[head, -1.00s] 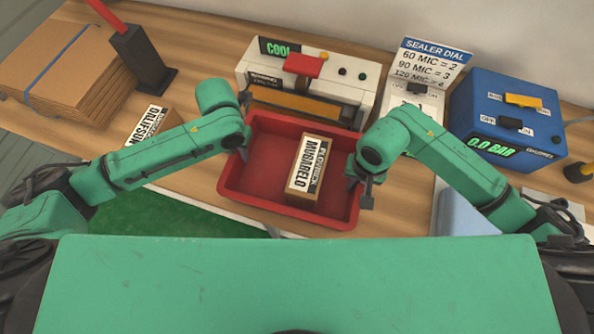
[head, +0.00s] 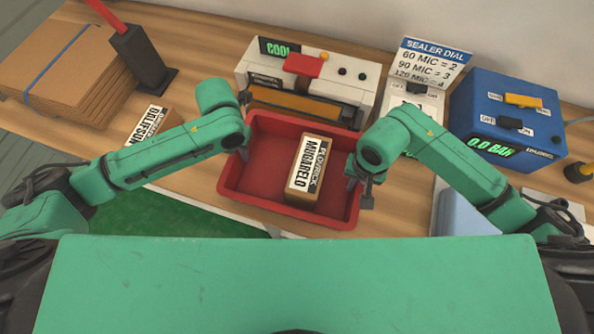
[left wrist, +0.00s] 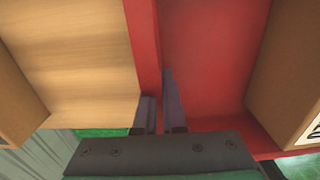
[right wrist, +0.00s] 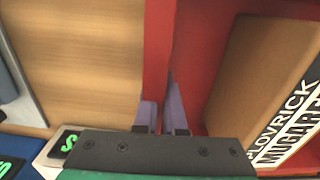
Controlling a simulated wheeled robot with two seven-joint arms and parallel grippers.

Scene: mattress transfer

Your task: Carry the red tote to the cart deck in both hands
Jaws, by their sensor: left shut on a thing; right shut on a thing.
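The red tote (head: 262,184) is on the wooden table in front of the sealer, with a cardboard box labelled MUGARELO (head: 309,170) lying inside its right half. My left gripper (head: 243,154) is shut on the tote's left wall; in the left wrist view its fingers (left wrist: 160,115) straddle the red rim. My right gripper (head: 352,182) is shut on the tote's right wall; in the right wrist view its fingers (right wrist: 160,115) straddle the rim. I cannot tell whether the tote touches the table. No cart deck can be made out.
A sealer (head: 308,85) stands just behind the tote. A blue machine (head: 508,115) and a dial sign (head: 432,62) are at the right. Flat cardboard (head: 65,65), a black post (head: 140,58) and a second labelled box (head: 150,124) are at the left. A green surface (head: 185,215) lies below the table's front edge.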

